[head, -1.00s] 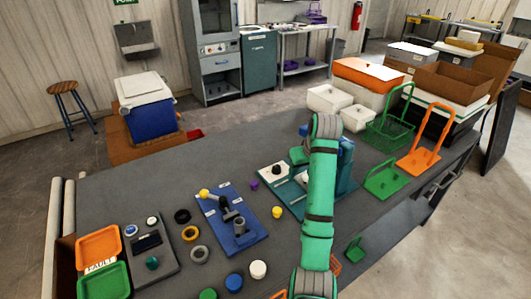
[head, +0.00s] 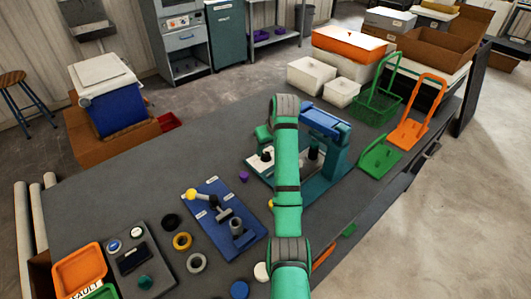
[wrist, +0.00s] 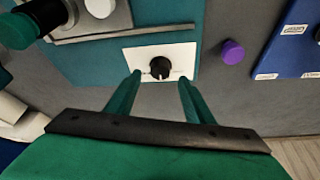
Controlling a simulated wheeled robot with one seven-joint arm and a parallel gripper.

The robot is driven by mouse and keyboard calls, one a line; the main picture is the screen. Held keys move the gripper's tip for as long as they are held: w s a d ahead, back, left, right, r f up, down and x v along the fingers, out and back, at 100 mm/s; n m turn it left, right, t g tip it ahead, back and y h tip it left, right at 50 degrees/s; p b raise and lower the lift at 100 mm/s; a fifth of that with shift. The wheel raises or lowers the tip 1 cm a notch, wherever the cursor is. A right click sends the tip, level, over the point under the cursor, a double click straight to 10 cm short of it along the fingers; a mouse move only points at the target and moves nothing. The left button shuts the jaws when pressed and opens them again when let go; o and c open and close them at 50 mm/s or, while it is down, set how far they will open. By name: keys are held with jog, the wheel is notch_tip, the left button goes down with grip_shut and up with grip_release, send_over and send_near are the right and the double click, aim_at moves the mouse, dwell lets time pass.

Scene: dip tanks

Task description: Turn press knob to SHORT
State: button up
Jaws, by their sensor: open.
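The press (head: 328,122) is a blue-teal machine on a teal base near the middle of the table in the head view, partly behind my arm. Its black round knob (head: 266,154) sits on a white plate just left of my arm. In the wrist view the knob (wrist: 160,66) stands on the white plate (wrist: 185,58), with a notch facing my gripper. My gripper (wrist: 160,80) is open and empty, its two green fingers pointing at the plate, one on each side of the knob's line. Contact with the knob cannot be told. The plate's markings are too small to read.
A small purple piece (wrist: 232,51) lies beside the press base. A blue board (head: 222,215) with a yellow-knobbed lever stands to the left, with several rings and a dark control box (head: 140,258) beyond. Green and orange racks (head: 410,128) stand at the right. Bare table lies at back left.

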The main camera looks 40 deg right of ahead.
aim_at(266, 154)
jog(key=shift+x, duration=2.15)
jog(key=c, duration=1.1)
jog(key=shift+o, duration=0.3)
